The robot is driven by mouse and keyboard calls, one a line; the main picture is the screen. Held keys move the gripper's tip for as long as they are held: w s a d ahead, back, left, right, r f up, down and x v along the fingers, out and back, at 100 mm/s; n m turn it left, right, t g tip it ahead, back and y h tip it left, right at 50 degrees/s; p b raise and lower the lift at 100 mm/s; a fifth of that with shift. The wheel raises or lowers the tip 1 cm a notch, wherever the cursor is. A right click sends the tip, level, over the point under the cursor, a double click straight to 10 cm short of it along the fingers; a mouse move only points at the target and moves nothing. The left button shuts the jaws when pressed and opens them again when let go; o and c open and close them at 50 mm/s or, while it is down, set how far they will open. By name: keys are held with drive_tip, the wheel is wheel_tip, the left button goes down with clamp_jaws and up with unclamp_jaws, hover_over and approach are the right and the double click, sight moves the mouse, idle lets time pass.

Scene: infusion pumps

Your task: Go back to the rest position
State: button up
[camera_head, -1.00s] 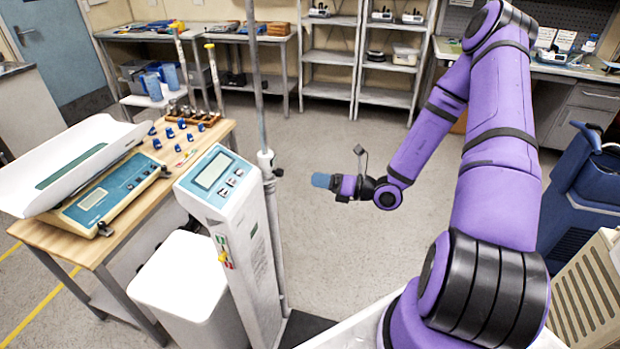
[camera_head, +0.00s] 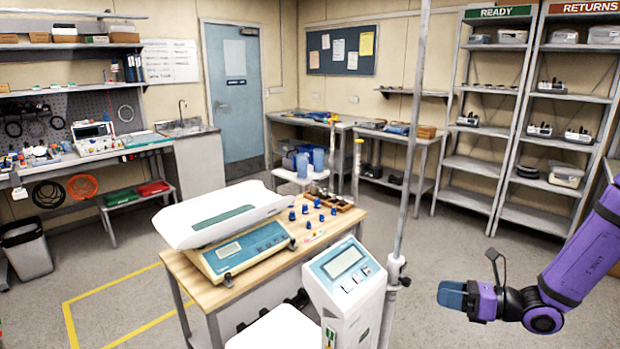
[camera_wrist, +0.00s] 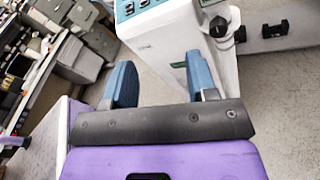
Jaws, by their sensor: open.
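My gripper (camera_head: 452,296) is at the right of the head view, held above the floor to the right of the white pump column. It is empty. In the wrist view its two blue fingers (camera_wrist: 160,85) stand wide apart with nothing between them. The white column (camera_head: 345,290) with a grey display rises in the front middle of the head view. Its body and a dark knob (camera_wrist: 218,27) also show beyond the fingers in the wrist view. My gripper appears apart from the column.
A wooden table (camera_head: 205,296) holds a white-tray scale (camera_head: 222,215) and several small blue items. A metal pole (camera_head: 410,150) stands beside the column. READY (camera_head: 490,110) and RETURNS shelves stand at the back right. Grey floor (camera_head: 440,240) is open around my gripper.

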drive_tip(key=s+a+r+n+g+h, duration=0.3)
drive_tip(key=s+r+n+g, duration=0.15)
drive_tip(key=r+n, duration=0.3)
drive_tip(key=s+a+r+n+g+h, duration=0.35)
drive_tip(key=s+r+n, duration=0.25)
drive_tip(key=n, duration=0.3)
drive_tip(key=s+d+r+n+t+h, duration=0.2)
drive_tip(key=s+r+n+h, duration=0.2)
drive_tip(key=s+r+n, duration=0.1)
drive_tip(key=s+d+r+n+t+h, duration=0.3)
drive_tip(key=s+r+n, duration=0.3)
drive_tip(key=r, duration=0.4)
drive_tip(key=shift+s+t+h, duration=0.3)
drive_tip(key=shift+s+h, duration=0.35)
drive_tip(key=shift+s, duration=0.25)
